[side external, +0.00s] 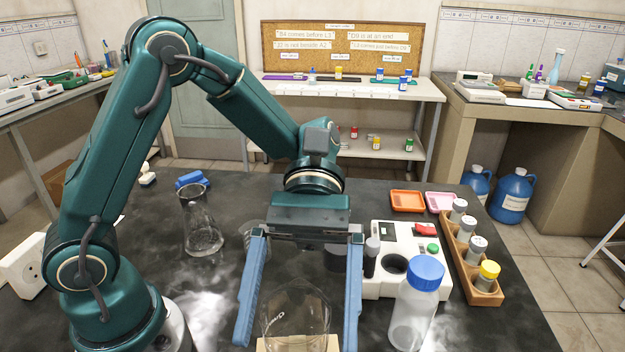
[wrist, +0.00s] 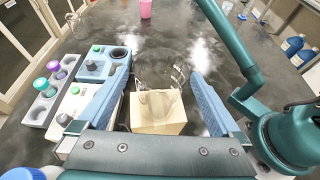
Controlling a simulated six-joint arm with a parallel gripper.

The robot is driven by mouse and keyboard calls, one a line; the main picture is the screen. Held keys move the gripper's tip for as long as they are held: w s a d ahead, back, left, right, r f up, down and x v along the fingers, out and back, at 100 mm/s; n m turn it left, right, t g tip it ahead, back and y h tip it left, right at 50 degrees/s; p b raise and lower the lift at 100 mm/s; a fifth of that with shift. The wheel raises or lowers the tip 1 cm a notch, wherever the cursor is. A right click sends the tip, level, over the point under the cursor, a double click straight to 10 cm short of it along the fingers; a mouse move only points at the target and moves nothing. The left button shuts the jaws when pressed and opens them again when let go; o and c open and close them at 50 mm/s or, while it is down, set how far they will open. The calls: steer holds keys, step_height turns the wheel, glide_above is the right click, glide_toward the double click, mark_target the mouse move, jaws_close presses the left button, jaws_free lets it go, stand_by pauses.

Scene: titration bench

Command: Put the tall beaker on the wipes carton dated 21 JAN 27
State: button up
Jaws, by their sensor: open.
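A clear glass beaker (side external: 295,308) is between my gripper's two blue fingers in the side view, low at the picture's bottom edge. It appears to stand upright on a beige carton (side external: 334,345). In the wrist view the beaker's faint outline (wrist: 160,78) shows over the carton (wrist: 158,128). Its glass makes the exact contact hard to see. No date is readable on the carton. My gripper (side external: 297,338) is open, with one finger on each side of the beaker and a gap visible. It also shows open in the wrist view (wrist: 165,85).
A conical flask (side external: 202,228) and another glass vessel (side external: 254,238) stand to the left. A blue-capped bottle (side external: 414,305) stands close to the right finger. Behind it are a white instrument (side external: 400,238), a wooden vial rack (side external: 488,297), and orange (side external: 407,201) and pink (side external: 440,202) trays.

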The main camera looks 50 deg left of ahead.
mark_target(289, 301)
steer(key=v, duration=0.7)
steer(key=shift+s+a+m+t+y, duration=0.25)
steer(key=shift+s+m+t+y, duration=0.15)
steer(key=shift+s+t+y, duration=0.3)
steer(key=s+a+f+m+t+y, duration=0.2)
steer(key=a+m+t+y, duration=0.6)
steer(key=t, duration=0.5)
steer(key=shift+a+f+t, duration=0.4)
steer(key=shift+a+f, duration=0.15)
steer(key=shift+a, duration=0.5)
